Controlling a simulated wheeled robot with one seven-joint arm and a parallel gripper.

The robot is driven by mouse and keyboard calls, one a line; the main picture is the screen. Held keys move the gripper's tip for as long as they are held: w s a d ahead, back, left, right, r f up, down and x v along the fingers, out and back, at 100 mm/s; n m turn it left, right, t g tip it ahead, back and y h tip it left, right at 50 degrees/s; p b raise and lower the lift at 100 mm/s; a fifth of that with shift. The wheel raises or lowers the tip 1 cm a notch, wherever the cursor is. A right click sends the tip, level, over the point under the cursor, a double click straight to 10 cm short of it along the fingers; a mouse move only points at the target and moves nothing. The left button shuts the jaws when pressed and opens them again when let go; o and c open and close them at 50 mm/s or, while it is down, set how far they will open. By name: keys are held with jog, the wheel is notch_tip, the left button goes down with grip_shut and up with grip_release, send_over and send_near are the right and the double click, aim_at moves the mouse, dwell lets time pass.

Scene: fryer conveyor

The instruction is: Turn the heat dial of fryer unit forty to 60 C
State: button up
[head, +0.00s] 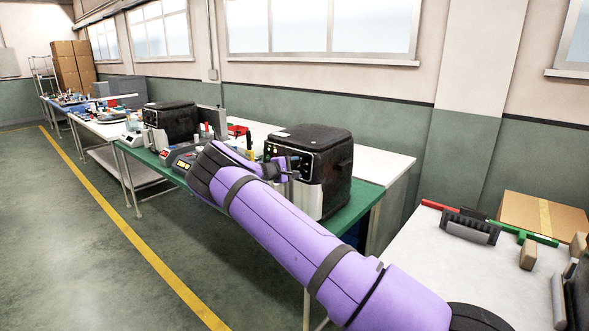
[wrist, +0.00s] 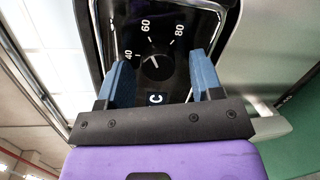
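The near black fryer unit (head: 318,140) stands on the green-topped bench in the head view. Its dark front panel fills the top of the wrist view, with a round black heat dial (wrist: 156,69) and white marks 40, 60 and 80. The dial's short white pointer line is at its upper left, seemingly between 40 and 60. My gripper (wrist: 158,64) is open, its two blue fingers on either side of the dial with gaps to it. In the head view my gripper (head: 287,169) is at the fryer's front; its fingers are small there. I cannot read a unit number.
A second black fryer (head: 171,121) stands farther along the benches, with small devices (head: 183,160) and bottles between. A white table (head: 440,262) with tools and a cardboard box (head: 541,214) is at the right. The floor left of the yellow line is clear.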

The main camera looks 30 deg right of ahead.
jog(key=v, duration=1)
jog(key=shift+a, duration=0.4)
jog(key=shift+s, duration=0.1)
jog(key=s+d+r+m+g+y, duration=0.1)
jog(key=s+r+m+y, duration=0.2)
jog(key=s+r+y, duration=0.55)
jog(key=s+d+r+m+g+y, duration=0.1)
jog(key=s+d+r+m+g, duration=0.3)
jog(key=s, duration=0.9)
jog(key=s+a+r+t+y, duration=0.2)
jog(key=s+a, duration=0.3)
jog(key=s, duration=0.6)
jog(key=s+a+r+t+y, duration=0.2)
jog(key=s+a+r, duration=0.2)
jog(key=s, duration=0.8)
jog(key=s+a+r+t+y, duration=0.2)
jog(key=s+a, duration=0.5)
jog(key=s, duration=0.5)
jog(key=shift+a+r+n+t, duration=0.3)
jog(key=shift+r+t, duration=0.2)
jog(key=shift+r, duration=0.4)
